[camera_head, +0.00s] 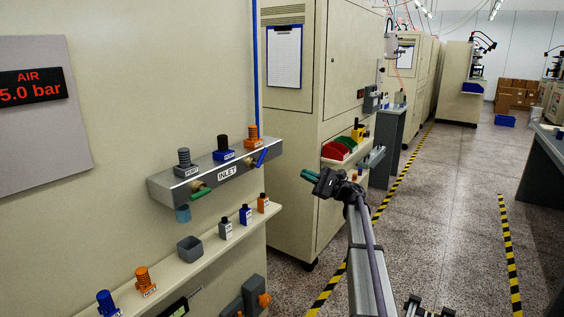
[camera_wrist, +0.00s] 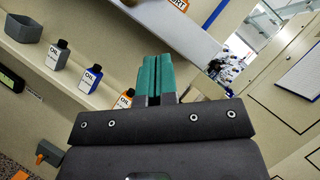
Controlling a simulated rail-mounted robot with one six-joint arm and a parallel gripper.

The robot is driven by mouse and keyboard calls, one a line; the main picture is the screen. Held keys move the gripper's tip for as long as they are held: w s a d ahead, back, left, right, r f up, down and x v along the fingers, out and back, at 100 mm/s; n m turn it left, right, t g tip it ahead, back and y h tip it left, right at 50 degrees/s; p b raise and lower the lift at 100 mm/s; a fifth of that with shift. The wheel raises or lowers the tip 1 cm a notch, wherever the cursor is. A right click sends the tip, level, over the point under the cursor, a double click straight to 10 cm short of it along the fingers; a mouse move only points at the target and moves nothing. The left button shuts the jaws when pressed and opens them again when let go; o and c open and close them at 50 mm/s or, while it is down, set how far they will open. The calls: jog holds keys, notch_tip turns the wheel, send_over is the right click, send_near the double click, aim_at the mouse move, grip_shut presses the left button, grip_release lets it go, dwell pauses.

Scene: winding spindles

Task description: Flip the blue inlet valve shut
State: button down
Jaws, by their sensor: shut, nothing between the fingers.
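The blue inlet valve handle (camera_head: 261,158) is a short lever at the right end of the grey manifold (camera_head: 220,172), which is labelled INLET. It slants up to the right below the orange fitting. My gripper (camera_head: 309,176), with teal fingers, is to the right of the manifold in the head view, apart from the blue handle. In the wrist view my gripper (camera_wrist: 153,76) is shut and empty, with the manifold (camera_wrist: 185,38) beyond its tips. I cannot make out the blue handle in the wrist view.
A green handle (camera_head: 200,192) sits at the manifold's left end. Grey, blue and orange fittings stand on top. A shelf (camera_head: 180,259) below holds small bottles (camera_head: 246,214) and a grey cup (camera_head: 190,249). A display (camera_head: 32,88) reads AIR 5.0 bar. A tall cabinet (camera_head: 290,150) stands behind my gripper.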

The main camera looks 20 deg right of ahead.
jog(key=s+r+p+x, duration=0.1)
jog(key=p+x, duration=0.5)
jog(key=x, duration=0.6)
jog(key=shift+s+a+r, duration=0.45)
jog(key=shift+s+a, duration=0.05)
jog(key=shift+s+a+r+p, duration=0.1)
jog(key=shift+a+r+p, duration=0.05)
jog(key=shift+r+p, duration=0.55)
jog(key=shift+s+a+r+p, duration=0.3)
jog(key=shift+a+r+p, duration=0.2)
jog(key=shift+r+p, duration=0.15)
jog(key=shift+s+a+r+p, duration=0.35)
jog(key=shift+a+r+p, duration=0.15)
jog(key=shift+p, duration=0.2)
